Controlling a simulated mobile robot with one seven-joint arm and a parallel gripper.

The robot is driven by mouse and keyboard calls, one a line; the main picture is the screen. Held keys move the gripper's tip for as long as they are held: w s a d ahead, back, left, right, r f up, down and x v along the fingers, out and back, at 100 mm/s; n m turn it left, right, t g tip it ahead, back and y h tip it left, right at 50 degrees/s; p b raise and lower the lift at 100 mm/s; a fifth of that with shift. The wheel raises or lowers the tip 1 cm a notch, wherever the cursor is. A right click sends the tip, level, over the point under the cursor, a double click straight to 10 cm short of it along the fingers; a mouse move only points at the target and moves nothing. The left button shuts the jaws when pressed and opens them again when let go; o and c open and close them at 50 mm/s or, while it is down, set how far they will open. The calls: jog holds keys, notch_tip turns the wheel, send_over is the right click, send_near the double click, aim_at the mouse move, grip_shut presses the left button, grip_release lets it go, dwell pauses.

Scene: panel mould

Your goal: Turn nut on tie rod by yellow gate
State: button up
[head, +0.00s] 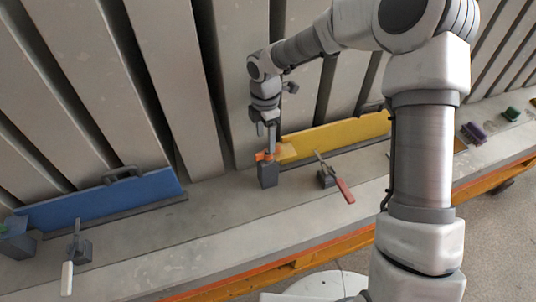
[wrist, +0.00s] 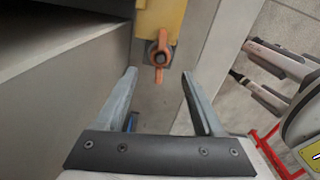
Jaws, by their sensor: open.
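An orange wing nut (head: 262,156) sits by the left end of the yellow gate (head: 345,133), above a dark grey block (head: 267,176). In the wrist view, the orange nut (wrist: 160,56) surrounds the dark round end of the tie rod (wrist: 160,58), against a yellow plate (wrist: 160,16). One wing points up and one down in that picture. My gripper (wrist: 160,76) is open and empty, with its fingertips to the left and right of the nut's lower wing and apart from it. In the head view, my gripper (head: 266,143) hangs just above the nut, and the fingertips are hard to make out.
A clamp with a red handle (head: 345,191) stands right of the nut. A blue gate (head: 100,202) and a clamp with a white handle (head: 67,278) are at left. Tall grey panels (head: 165,80) rise behind. The concrete ledge (head: 215,205) left of the nut is clear.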

aim_at(265, 154)
notch_tip(265, 154, up, 12)
jog(key=shift+f, duration=0.2)
dwell(0.4)
jog(key=f+n, duration=0.5)
jog(key=n, duration=0.7)
jog(key=f+n+b, duration=0.1)
jog(key=f+n, duration=0.5)
jog(key=n, duration=0.6)
jog(key=f+n, duration=0.6)
jog(key=n, duration=0.5)
jog(key=shift+w+d+f+n, duration=0.15)
jog(key=shift+d+f+n, duration=0.1)
jog(key=shift+n, duration=0.15)
